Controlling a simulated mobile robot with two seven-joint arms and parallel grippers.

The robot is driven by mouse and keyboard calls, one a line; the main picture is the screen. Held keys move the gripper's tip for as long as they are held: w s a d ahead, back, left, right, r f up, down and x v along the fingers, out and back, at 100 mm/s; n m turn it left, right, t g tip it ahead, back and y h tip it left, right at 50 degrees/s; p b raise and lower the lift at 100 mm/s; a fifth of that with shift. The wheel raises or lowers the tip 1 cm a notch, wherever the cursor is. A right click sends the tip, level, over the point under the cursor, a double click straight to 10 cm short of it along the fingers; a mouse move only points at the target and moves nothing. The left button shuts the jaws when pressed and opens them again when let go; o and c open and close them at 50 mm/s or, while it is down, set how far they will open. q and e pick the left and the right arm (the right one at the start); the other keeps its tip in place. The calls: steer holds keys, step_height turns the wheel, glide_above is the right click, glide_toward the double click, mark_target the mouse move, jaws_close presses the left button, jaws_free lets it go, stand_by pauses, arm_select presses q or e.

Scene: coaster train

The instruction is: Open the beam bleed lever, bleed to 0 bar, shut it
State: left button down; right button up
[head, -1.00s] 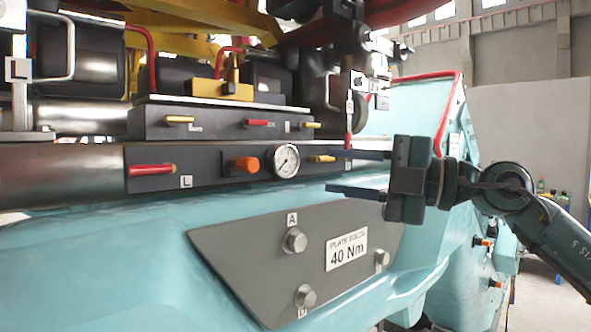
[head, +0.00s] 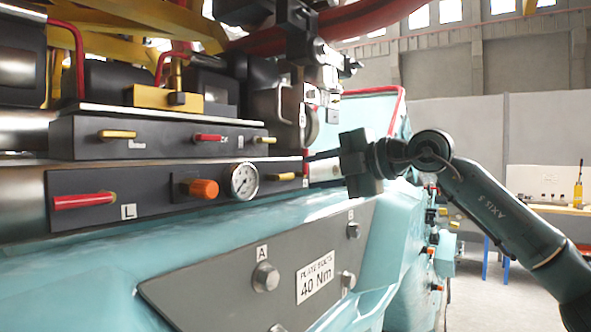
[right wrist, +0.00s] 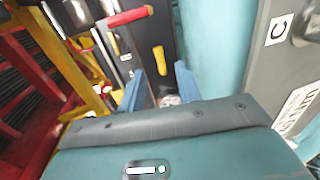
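A dark panel (head: 148,187) on the machine carries a round white gauge (head: 244,181), an orange knob (head: 203,189), a yellow lever (head: 284,177) right of the gauge and a red lever (head: 85,201) at its left end. The gauge needle is too small to read. Which lever is the beam bleed lever I cannot tell from the labels. My right gripper (right wrist: 159,85) is open and empty, pointing at the panel near the yellow lever, which shows ahead of the fingers in the right wrist view (right wrist: 159,60). My left gripper is not in view.
An upper box (head: 160,138) with yellow and red levers sits just above the panel. A grey bolt plate (head: 225,265) slopes below it. A red lever (right wrist: 130,16) stands beyond the yellow one in the wrist view. A workbench (head: 545,205) stands far right.

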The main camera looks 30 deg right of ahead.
mark_target(290, 177)
steer(key=p+x, duration=0.1)
steer(key=x, duration=0.4)
steer(key=shift+w, duration=0.15)
steer(key=shift+c, duration=0.5)
jaws_close()
